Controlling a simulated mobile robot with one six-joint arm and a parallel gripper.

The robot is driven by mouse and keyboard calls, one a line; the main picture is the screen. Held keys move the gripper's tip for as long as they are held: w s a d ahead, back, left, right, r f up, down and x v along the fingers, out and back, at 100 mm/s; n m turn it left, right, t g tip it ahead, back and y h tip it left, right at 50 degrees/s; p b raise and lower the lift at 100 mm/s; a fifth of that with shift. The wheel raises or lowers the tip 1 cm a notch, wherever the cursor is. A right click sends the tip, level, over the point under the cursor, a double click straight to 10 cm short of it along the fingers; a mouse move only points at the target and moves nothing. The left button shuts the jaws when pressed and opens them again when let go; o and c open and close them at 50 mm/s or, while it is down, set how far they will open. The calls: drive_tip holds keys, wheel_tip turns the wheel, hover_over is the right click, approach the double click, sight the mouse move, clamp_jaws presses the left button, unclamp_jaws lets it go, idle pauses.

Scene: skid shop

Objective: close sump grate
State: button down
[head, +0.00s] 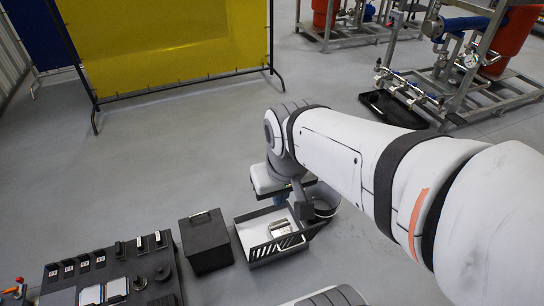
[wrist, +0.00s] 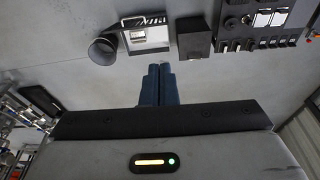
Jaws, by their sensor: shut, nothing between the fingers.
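No sump grate can be made out for certain in either view. My gripper (wrist: 157,68) has its two blue fingers together, shut and empty, in the wrist view. In the head view my gripper (head: 281,198) is mostly hidden behind my wrist, above the floor by the open bin. The only slotted part I see is the near side of this dark bin (head: 239,235), which holds a light metallic object (head: 279,228). The bin also shows in the wrist view (wrist: 125,44), beyond the fingertips. I see no contact between fingers and bin.
A dark round pot (head: 325,210) stands right of the bin, a black box (head: 206,240) left of it. A switch panel (head: 100,270) is at lower left. A yellow screen (head: 170,45) stands behind. A pipe skid (head: 460,75) and black tray (head: 393,110) are at right. Mid-floor is clear.

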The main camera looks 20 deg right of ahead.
drive_tip(key=w+f+m+y+b, duration=0.3)
drive_tip(key=f+m+y+b, duration=0.35)
drive_tip(key=f, duration=0.75)
drive_tip(key=w+f+m+y+b, duration=0.4)
drive_tip(key=f+m+b, duration=0.5)
drive_tip(key=f, duration=0.5)
drive_tip(key=w+d+f+m+t+h+b, duration=0.2)
drive_tip(key=w+d+f+m+t+b, duration=0.2)
drive_tip(key=d+f+m+t+b, duration=0.6)
drive_tip(key=s+d+f+m+h+b, duration=0.1)
drive_tip(key=s+d+f+m+h, duration=0.1)
drive_tip(key=d+f+m+h, duration=0.3)
drive_tip(key=s+d+f+m, duration=0.1)
drive_tip(key=d+f+m, duration=0.1)
drive_tip(key=f, duration=0.6)
drive_tip(key=s+d+f+m+h+b, duration=0.1)
drive_tip(key=s+d+f+m+h, duration=0.1)
drive_tip(key=d+f+m+h, duration=0.3)
drive_tip(key=n+y+b, duration=0.2)
drive_tip(key=b, duration=0.4)
approach(302, 233)
drive_tip(key=shift+g, duration=0.3)
drive_tip(key=x, duration=0.5)
drive_tip(key=shift+a+f, duration=0.1)
drive_tip(key=shift+f, duration=0.05)
drive_tip(key=shift+w, duration=0.5)
